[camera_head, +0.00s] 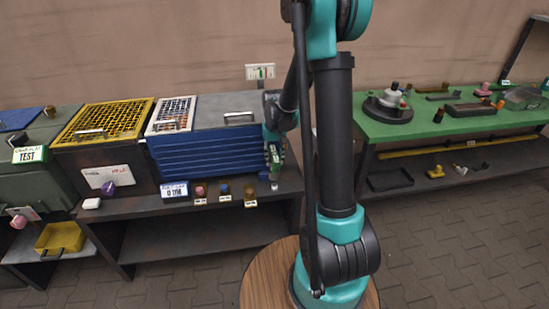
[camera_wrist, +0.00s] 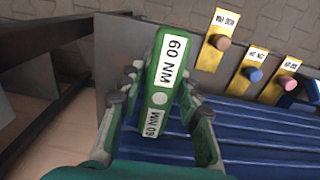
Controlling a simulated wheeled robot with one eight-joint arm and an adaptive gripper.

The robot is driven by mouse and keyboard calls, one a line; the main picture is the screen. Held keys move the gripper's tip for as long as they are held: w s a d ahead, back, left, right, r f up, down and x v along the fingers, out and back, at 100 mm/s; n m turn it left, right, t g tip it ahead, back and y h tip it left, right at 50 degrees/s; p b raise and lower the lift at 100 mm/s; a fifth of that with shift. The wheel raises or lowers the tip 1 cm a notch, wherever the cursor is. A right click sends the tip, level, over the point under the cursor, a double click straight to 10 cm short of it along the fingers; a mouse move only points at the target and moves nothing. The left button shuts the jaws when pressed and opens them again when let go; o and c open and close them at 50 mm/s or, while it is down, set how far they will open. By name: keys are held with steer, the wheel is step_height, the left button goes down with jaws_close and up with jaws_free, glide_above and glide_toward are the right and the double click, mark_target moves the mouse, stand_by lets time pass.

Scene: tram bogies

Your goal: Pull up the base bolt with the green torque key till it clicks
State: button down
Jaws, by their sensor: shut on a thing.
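The green torque key (camera_wrist: 165,60), with white labels reading 60 NM, is between the fingers of my gripper (camera_wrist: 158,82) in the wrist view. My gripper is shut on it. In the head view my gripper (camera_head: 273,150) is at the right end of the blue ribbed box, with the green key showing below it, just above the shelf edge. A small pale metal piece (camera_head: 275,187) sits below the key; I cannot tell whether it is the base bolt or whether the key touches it.
The blue box (camera_head: 205,155) stands close on the left of my gripper. Red (camera_head: 199,190), blue (camera_head: 225,188) and brown (camera_head: 249,191) knobs with labels line the shelf's front. A green-topped bench (camera_head: 440,125) with parts stands to the right.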

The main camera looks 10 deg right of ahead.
steer(key=shift+f, duration=3.05)
steer(key=shift+m, duration=1)
steer(key=shift+m, duration=1)
